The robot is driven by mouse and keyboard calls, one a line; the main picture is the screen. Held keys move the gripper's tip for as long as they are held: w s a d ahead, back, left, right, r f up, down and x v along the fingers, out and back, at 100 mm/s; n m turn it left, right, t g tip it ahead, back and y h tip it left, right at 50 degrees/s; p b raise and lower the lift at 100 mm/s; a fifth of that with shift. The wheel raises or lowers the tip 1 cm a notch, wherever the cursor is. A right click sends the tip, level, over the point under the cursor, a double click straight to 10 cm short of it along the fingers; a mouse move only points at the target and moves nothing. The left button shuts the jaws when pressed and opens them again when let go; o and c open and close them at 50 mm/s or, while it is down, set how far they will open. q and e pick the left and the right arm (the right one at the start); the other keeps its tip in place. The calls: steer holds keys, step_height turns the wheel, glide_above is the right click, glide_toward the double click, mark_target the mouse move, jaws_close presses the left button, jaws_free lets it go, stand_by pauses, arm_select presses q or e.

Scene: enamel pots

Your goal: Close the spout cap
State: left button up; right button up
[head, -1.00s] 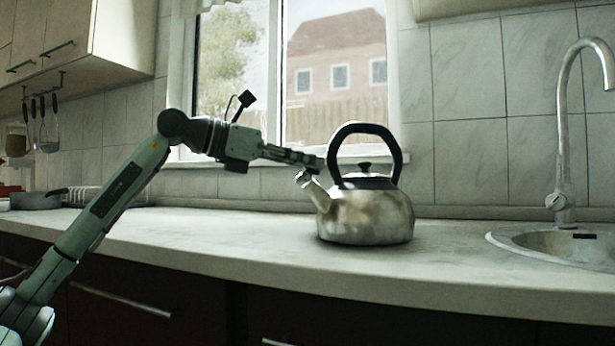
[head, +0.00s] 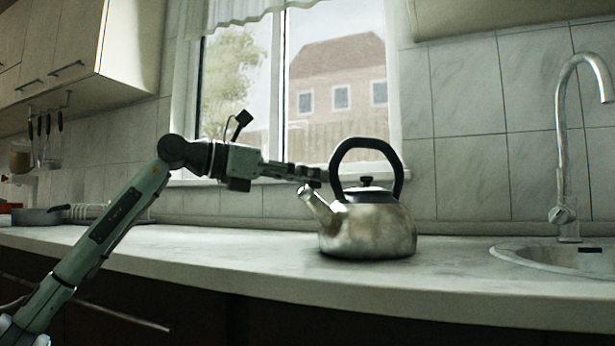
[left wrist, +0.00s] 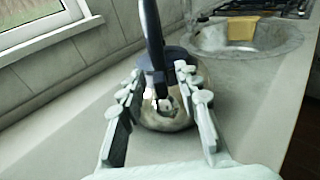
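A steel kettle (head: 367,234) with a black arched handle (head: 398,170) and black lid knob stands on the counter. Its spout (head: 318,208) points up and left. The cap at the spout tip (head: 305,192) is small, and I cannot tell clearly whether it is open or shut. My left gripper (head: 322,176) is just above the spout, close to the handle's left side. In the left wrist view, the gripper (left wrist: 159,76) is open, with the kettle (left wrist: 170,122) and its handle (left wrist: 152,40) seen between the fingers. My right gripper is out of view.
The pale counter (head: 230,255) is clear left of the kettle. A sink (head: 560,257) with a tall tap (head: 563,140) is at the right. A pan (head: 38,215) stands far left. The tiled wall and window are behind.

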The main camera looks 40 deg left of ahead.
arm_select(q)
steer(key=shift+s+a, duration=0.35)
steer(key=shift+s, duration=0.1)
steer(key=v, duration=1.1)
